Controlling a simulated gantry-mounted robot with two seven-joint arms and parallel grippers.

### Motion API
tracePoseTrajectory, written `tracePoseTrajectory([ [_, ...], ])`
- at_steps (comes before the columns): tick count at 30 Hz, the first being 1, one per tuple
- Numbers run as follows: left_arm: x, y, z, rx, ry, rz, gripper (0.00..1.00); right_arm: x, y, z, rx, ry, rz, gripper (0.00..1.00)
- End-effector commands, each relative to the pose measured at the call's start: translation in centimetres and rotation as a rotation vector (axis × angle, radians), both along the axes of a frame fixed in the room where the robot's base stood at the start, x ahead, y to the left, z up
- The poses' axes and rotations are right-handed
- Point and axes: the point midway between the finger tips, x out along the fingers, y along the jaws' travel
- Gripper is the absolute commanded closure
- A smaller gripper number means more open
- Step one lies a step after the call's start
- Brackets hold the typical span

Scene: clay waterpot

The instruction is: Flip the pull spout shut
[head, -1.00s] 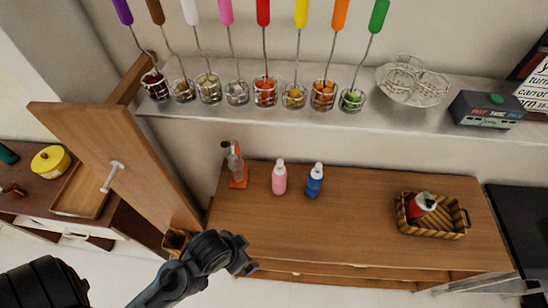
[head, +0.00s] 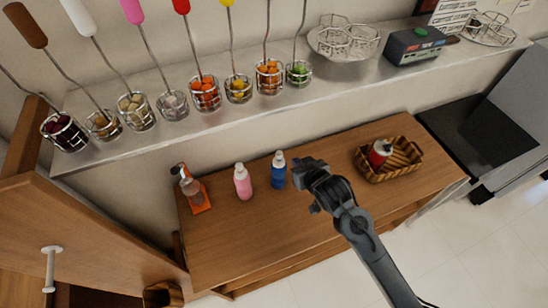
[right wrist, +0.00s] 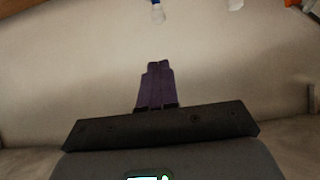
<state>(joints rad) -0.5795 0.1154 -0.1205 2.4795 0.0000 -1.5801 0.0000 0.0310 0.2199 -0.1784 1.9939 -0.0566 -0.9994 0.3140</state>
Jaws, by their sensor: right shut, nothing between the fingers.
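A blue bottle (head: 279,172) with a white top stands on the wooden cabinet top, beside a pink bottle (head: 242,184) with a white top. A red bottle (head: 379,153) with a pale top sits in a wicker basket. The spouts are too small to tell open from shut. My right gripper (head: 303,176) is just right of the blue bottle, apart from it as far as I can tell. In the right wrist view its purple fingers (right wrist: 157,68) are together and empty. A small blue and white end (right wrist: 158,12), likely the blue bottle's top, shows ahead of them. My left gripper is out of view.
The basket (head: 405,167) is to the right. A metal shelf (head: 240,115) with several wire cups and ladles runs above. The cabinet's front middle is clear.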

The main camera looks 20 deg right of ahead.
Motion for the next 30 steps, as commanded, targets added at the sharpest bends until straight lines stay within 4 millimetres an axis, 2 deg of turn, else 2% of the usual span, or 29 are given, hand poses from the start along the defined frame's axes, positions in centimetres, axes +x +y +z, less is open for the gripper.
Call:
tracePoseTrajectory([
  [4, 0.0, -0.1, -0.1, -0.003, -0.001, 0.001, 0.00, 0.4, 0.0, 0.5, 0.000, -0.012, 0.000, 1.00],
  [17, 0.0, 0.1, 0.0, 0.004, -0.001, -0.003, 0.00, 0.8, 0.0, 0.3, 0.001, -0.011, 0.000, 1.00],
  [23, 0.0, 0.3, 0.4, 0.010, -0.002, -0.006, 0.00, 2.6, 0.1, -0.8, 0.000, -0.010, -0.001, 1.00],
  [30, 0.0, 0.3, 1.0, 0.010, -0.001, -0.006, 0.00, 6.1, 0.4, -2.9, 0.001, -0.010, 0.000, 1.00],
])
